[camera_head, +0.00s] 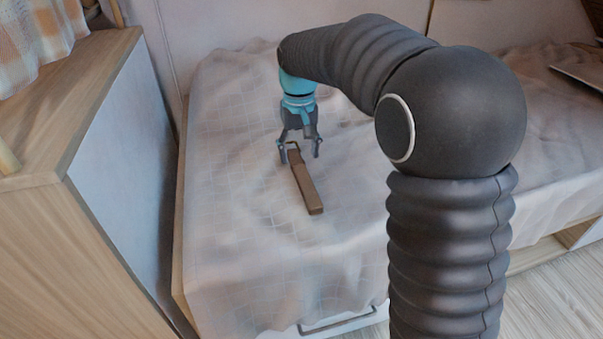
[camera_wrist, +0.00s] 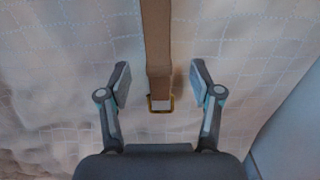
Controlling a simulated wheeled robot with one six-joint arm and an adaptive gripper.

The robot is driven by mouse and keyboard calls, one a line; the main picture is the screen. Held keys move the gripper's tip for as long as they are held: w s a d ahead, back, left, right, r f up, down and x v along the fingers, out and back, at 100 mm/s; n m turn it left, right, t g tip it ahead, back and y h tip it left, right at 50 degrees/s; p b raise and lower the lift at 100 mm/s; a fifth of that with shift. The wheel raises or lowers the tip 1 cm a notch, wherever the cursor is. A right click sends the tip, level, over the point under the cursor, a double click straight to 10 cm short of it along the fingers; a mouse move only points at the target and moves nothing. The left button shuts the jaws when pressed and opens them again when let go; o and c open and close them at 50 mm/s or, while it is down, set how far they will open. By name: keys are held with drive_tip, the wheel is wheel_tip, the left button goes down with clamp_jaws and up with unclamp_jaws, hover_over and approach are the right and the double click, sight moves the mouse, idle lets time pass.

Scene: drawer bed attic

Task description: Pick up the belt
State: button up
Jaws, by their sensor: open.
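The brown belt (camera_head: 305,186) lies as a narrow strip on the bed's pale, checked cover. In the head view its buckle end is at the far end, under my gripper (camera_head: 299,153). In the wrist view the belt (camera_wrist: 157,45) comes down from the top edge and ends at a brass-coloured buckle (camera_wrist: 160,110). My gripper (camera_wrist: 160,82) is open, with one finger on each side of the belt near the buckle. Neither finger shows contact with the belt in the wrist view. The exact height of the fingers above the cover is hard to tell.
The bed (camera_head: 235,225) has a rumpled cover with free room around the belt. A wooden cabinet (camera_head: 85,110) with a pale side stands close at the left. A drawer handle (camera_head: 338,321) shows at the bed's front. A flat object (camera_head: 580,72) lies at the far right.

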sight(300, 169)
wheel_tip(300, 169, down, 5)
drive_tip(key=shift+d+b, duration=0.15)
drive_tip(key=shift+b, duration=0.15)
clamp_jaws()
drive_tip(key=shift+r, duration=0.1)
